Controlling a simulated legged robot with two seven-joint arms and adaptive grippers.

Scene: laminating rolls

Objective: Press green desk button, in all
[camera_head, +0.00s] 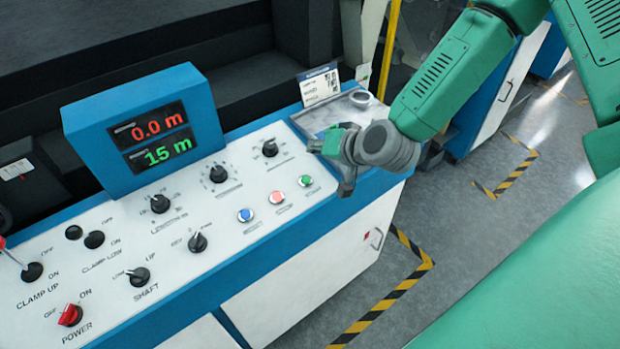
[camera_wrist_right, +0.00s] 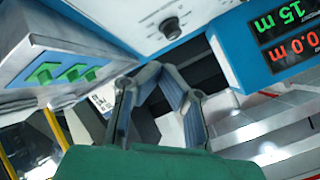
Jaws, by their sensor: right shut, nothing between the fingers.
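The green desk button (camera_head: 305,181) sits on the sloped white control panel in the head view, at the right end of a row with a red button (camera_head: 276,198) and a blue button (camera_head: 245,215). My right gripper (camera_head: 334,158) is shut and empty, just right of and above the green button in the picture. A gap shows between them in this view. In the right wrist view its fingers (camera_wrist_right: 157,78) come together in front of the panel. I cannot identify the green button there. My left gripper is out of view.
A blue display (camera_head: 150,130) reading 0.0 m and 15 m stands at the panel's back. Several black knobs (camera_head: 219,173) and a red power switch (camera_head: 70,315) rise from the panel.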

